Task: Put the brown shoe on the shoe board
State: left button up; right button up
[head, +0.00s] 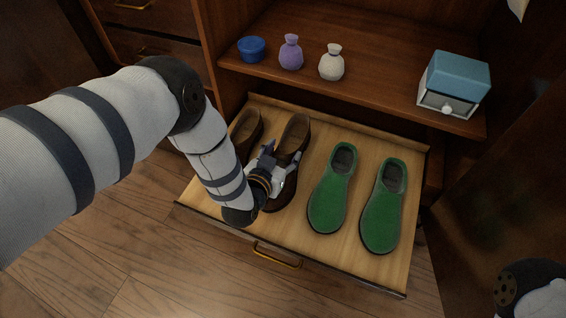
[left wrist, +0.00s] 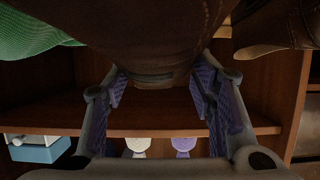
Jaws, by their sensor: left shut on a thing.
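The brown shoe (head: 295,131) is on or just above the pale wooden shoe board (head: 333,247), left of the green shoes; I cannot tell whether its sole touches. My left gripper (head: 279,172) is shut on this shoe and hides its middle part. In the left wrist view the held shoe (left wrist: 150,35) fills the top, between the fingers (left wrist: 158,85). A second brown shoe (head: 247,128) is on the board to the left, partly behind my arm. It also shows in the left wrist view (left wrist: 275,40). My right gripper is not in view.
Two green shoes (head: 331,190) (head: 384,208) stand on the board's right half. The board has a gold handle (head: 277,256) in front.

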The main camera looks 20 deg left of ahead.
aim_at(281, 162)
pick_arm(q)
notch_tip(281, 162, down, 4)
jog(key=shift+a+r+b, duration=0.15)
jog(key=shift+b, duration=0.6)
jog(key=shift+w+r, duration=0.1)
jog(key=shift+r, duration=0.05)
jog(key=o, duration=1.5)
jog(key=p+v, duration=0.5)
jog(key=v, duration=0.7)
jog(key=shift+r, duration=0.1)
